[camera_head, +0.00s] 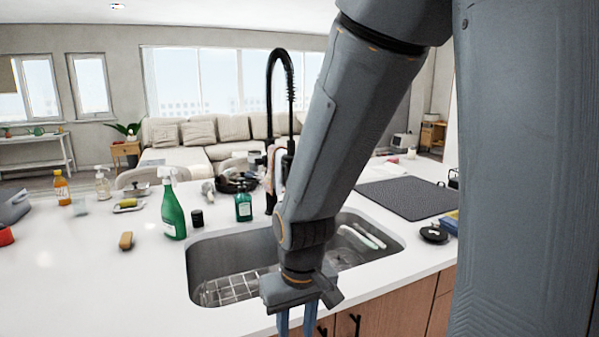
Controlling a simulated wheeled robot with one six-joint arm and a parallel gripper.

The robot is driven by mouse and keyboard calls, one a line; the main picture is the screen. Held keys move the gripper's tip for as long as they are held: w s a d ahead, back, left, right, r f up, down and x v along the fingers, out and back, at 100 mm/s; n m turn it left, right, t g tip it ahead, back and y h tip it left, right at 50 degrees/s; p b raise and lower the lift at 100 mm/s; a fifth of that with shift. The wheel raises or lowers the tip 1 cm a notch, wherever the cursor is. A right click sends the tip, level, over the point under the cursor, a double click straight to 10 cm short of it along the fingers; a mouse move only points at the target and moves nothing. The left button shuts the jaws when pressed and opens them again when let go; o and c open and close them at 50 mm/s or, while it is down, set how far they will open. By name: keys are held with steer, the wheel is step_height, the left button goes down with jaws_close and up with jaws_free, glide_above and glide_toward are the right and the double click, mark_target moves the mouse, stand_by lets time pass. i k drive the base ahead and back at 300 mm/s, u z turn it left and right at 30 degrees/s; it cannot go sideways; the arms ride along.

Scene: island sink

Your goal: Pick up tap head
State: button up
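A tall black tap (270,95) with a coiled spring neck rises behind the sink (215,258). Its lower part is partly hidden by my arm, and I cannot make out its head clearly. A small grey-white piece (208,188) lies on the counter left of the tap; I cannot tell whether it is a tap head. My gripper (297,322) points down at the front edge of the counter, in front of the sink and apart from the tap.
A green spray bottle (172,212), a small green bottle (243,207) and a wooden brush (126,240) stand or lie left of the sink. A dark mat (408,198) and a black round item (433,234) are at right. The counter's front left is clear.

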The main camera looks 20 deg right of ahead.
mark_target(290, 157)
steer(key=u, duration=0.9)
steer(key=i, duration=0.2)
steer(key=z, duration=1.85)
steer(key=k, duration=0.6)
steer(key=z, duration=0.9)
steer(key=i, duration=1.15)
steer(key=u, duration=0.8)
